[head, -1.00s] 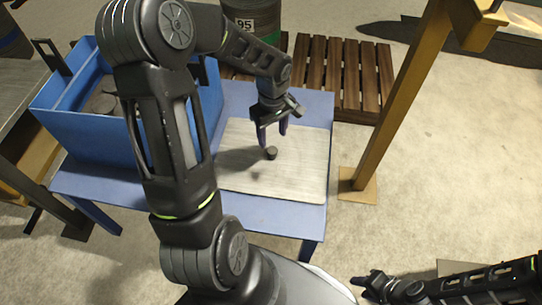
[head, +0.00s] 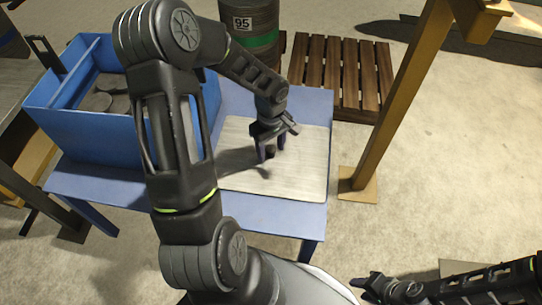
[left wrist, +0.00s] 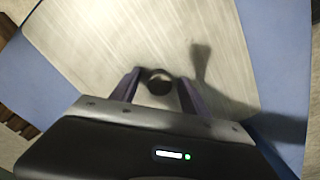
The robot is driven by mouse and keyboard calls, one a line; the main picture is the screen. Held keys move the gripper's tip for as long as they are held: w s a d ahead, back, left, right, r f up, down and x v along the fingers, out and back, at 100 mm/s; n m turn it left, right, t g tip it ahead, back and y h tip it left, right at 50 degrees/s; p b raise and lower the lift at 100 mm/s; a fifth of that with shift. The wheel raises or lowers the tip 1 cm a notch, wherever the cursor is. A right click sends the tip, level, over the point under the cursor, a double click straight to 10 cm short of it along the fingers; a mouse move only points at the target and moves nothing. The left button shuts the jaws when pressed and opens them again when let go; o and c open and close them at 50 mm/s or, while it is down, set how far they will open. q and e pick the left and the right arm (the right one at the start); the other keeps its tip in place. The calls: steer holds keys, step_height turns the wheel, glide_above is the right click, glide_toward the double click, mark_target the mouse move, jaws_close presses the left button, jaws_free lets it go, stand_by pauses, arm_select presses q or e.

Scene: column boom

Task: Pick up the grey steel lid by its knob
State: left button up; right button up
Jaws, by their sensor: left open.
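The grey steel lid (head: 295,175) is a flat square plate with brushed metal, lying on the blue table. It also fills much of the left wrist view (left wrist: 110,40). Its dark round knob (left wrist: 159,84) stands near the middle, between the fingertips of my open left gripper (left wrist: 160,92). In the head view my left gripper (head: 270,152) points down at the knob, and its fingers partly hide the knob there. A finger is on each side of the knob; I cannot tell whether either touches it. My right gripper (head: 370,285) is low at the lower right, away from the table; its jaw opening is unclear.
A blue divided bin (head: 100,130) with grey round pieces stands on the left of the blue table (head: 265,215). A yellow post (head: 400,105) rises right of the table. A wooden pallet (head: 345,75) and a drum (head: 250,30) are behind. Open floor lies to the right.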

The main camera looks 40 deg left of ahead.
arm_select(q)
steer(key=shift+f, duration=0.2)
steer(key=shift+c, duration=0.2)
jaws_close()
stand_by(0.6)
steer(key=shift+w+r, duration=0.1)
